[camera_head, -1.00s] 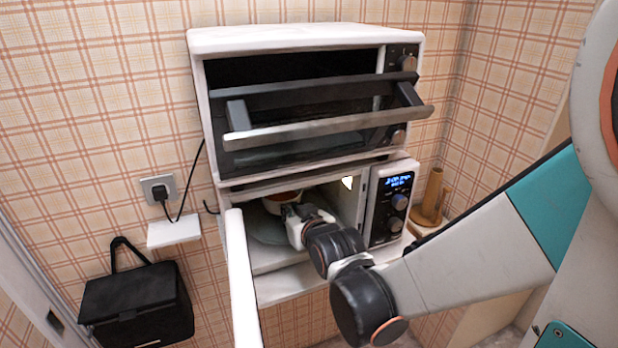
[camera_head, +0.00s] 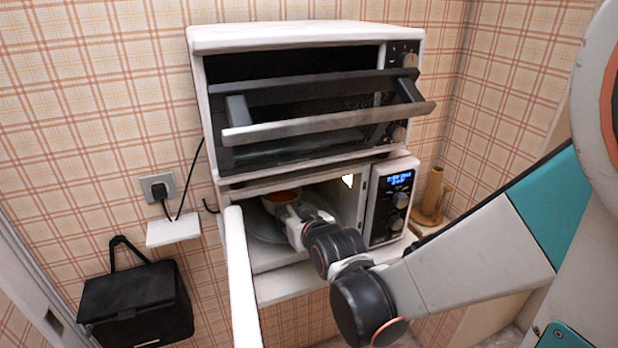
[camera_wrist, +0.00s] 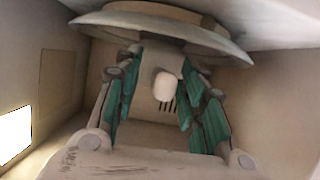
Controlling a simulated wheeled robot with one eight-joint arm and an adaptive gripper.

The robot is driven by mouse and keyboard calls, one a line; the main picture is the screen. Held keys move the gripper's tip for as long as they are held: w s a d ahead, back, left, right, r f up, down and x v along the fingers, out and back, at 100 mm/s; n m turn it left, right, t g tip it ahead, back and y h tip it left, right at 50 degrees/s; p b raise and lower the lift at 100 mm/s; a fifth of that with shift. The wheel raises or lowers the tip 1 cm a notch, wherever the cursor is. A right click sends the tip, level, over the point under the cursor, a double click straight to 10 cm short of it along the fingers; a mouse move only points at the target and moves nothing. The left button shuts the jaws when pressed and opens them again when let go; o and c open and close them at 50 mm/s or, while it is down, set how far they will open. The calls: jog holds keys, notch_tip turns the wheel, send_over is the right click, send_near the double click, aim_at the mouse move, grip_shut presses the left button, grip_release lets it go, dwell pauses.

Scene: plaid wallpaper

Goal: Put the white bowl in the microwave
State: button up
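The microwave (camera_head: 389,215) stands open under a larger oven, with its white door (camera_head: 240,280) swung out toward me. The white bowl, with an orange-brown inside (camera_head: 281,197), is inside the microwave at the turntable (camera_head: 262,225). My gripper (camera_head: 293,213) reaches into the cavity right beside the bowl and partly hides it. In the wrist view, the teal-padded fingers (camera_wrist: 160,75) are spread apart. A pale, wide round rim (camera_wrist: 240,52) crosses the top there, beyond the fingers. I cannot tell whether the fingers touch the bowl.
The oven's door (camera_head: 325,128) hangs partly open above the microwave. The microwave's side walls (camera_wrist: 55,85) are close around my gripper. A brown wooden holder (camera_head: 432,198) stands to the right. A black box (camera_head: 138,305) and a small white shelf (camera_head: 173,231) are on the left wall.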

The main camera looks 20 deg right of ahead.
jog(key=shift+s, duration=0.15)
jog(key=v, duration=1.1)
jog(key=shift+s+r, duration=0.25)
jog(key=shift+s, duration=0.05)
dwell(0.4)
jog(key=s+f+g, duration=0.2)
jog(key=s+g, duration=0.4)
jog(key=s, duration=0.4)
jog(key=shift+g, duration=0.3)
dwell(1.3)
